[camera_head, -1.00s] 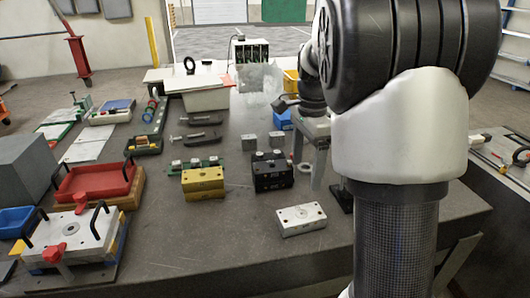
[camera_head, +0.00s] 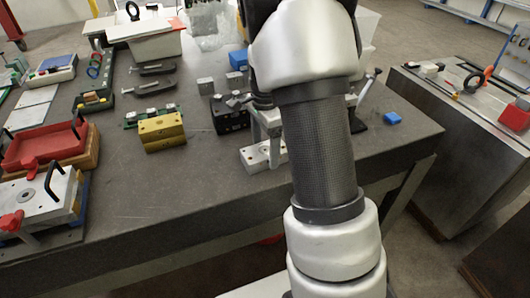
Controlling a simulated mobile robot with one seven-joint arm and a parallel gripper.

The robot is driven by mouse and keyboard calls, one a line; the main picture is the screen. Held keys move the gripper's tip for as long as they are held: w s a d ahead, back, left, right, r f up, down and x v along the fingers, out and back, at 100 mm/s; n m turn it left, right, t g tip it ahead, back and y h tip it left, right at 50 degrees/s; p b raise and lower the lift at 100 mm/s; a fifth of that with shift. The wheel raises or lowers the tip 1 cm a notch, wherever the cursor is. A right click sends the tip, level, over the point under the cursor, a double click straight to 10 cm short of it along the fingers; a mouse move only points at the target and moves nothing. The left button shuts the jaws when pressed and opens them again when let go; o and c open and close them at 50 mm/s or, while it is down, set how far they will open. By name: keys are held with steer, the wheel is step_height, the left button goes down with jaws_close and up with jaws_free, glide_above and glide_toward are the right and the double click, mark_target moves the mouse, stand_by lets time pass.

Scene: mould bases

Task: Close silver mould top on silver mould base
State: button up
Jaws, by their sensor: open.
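A silver mould block (camera_head: 252,157) lies flat near the table's front edge, left of my forearm. Its right part is hidden by my arm, and I cannot tell whether it is the top or the base. My gripper (camera_head: 272,140) is mostly hidden behind my forearm. A grey finger reaches down over or beside this block, and contact cannot be told. The gripper is open, and I see nothing held in it. Two small grey blocks, a left one (camera_head: 205,86) and a right one (camera_head: 234,80), stand further back. No other silver mould half is clearly visible.
A yellow mould block (camera_head: 162,132) and a black mould block (camera_head: 228,115) stand left of the gripper. A red tray (camera_head: 48,147) and a handled silver plate (camera_head: 40,193) are at left. A small blue block (camera_head: 392,118) lies right. Front-middle tabletop is clear.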

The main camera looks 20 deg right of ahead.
steer(key=shift+f, duration=0.9)
steer(key=shift+c, duration=0.3)
steer(key=c, duration=1.8)
steer(key=shift+w+r+p, duration=0.1)
steer(key=shift+r+p, duration=1.2)
steer(key=shift+r, duration=0.35)
steer(key=shift+c, duration=0.2)
